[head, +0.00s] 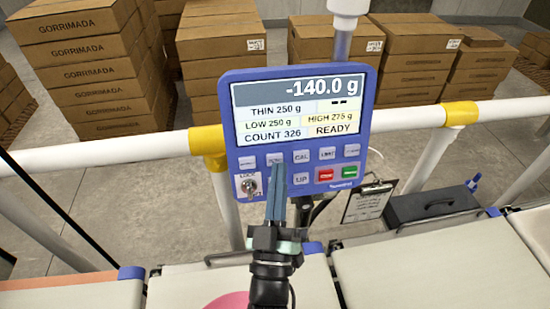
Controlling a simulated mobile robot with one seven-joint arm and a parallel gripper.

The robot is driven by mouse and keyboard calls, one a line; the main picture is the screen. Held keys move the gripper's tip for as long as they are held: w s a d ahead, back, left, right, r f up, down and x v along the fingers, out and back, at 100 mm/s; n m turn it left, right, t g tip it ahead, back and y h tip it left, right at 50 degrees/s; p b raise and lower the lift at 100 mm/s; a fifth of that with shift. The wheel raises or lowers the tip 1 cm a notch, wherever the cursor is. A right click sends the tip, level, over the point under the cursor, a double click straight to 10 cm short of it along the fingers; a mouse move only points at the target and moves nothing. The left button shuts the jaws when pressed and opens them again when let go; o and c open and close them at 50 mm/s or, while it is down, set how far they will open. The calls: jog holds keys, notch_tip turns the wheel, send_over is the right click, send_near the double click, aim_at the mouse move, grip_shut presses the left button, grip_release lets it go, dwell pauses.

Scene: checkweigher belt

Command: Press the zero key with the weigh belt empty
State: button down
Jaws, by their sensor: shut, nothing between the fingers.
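The blue control panel (300,130) stands upright at the rail. Its screen (298,100) reads -140.0 g, THIN 250 g, LOW 250 g, HIGH 275 g, COUNT 326 and READY. Below it are two rows of keys, among them CAL (302,157) and UP (302,179). My gripper (277,173) is shut and empty, its tips over the second key (274,159) of the top row. The fingers partly cover this key, its label is too small to read, and I cannot tell whether they touch it. A pale belt (180,288) lies below, partly behind my arm, with a pink round thing (228,301) on it.
A key switch (248,186) sits at the panel's lower left, beside the keys. A white rail (100,144) with yellow joints runs behind. Another belt section (410,272) lies to the right. A clipboard (366,203) and dark toolbox (432,208) are at right. Stacked cartons (85,50) stand behind.

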jog(key=shift+w+f, duration=0.1)
jog(key=shift+w, duration=0.05)
jog(key=shift+w+b, duration=0.3)
jog(key=shift+w+a+f, duration=0.15)
jog(key=shift+w, duration=0.2)
dwell(0.8)
dwell(0.3)
jog(key=shift+s+r, duration=0.25)
jog(key=shift+s, duration=0.55)
jog(key=s+p, duration=0.1)
jog(key=s+d+r, duration=0.1)
jog(key=s, duration=0.1)
jog(key=s+p, duration=0.1)
jog(key=shift+s+d+r+p, duration=0.15)
jog(key=shift+s+p, duration=0.15)
jog(key=shift+s, duration=0.05)
dwell(0.5)
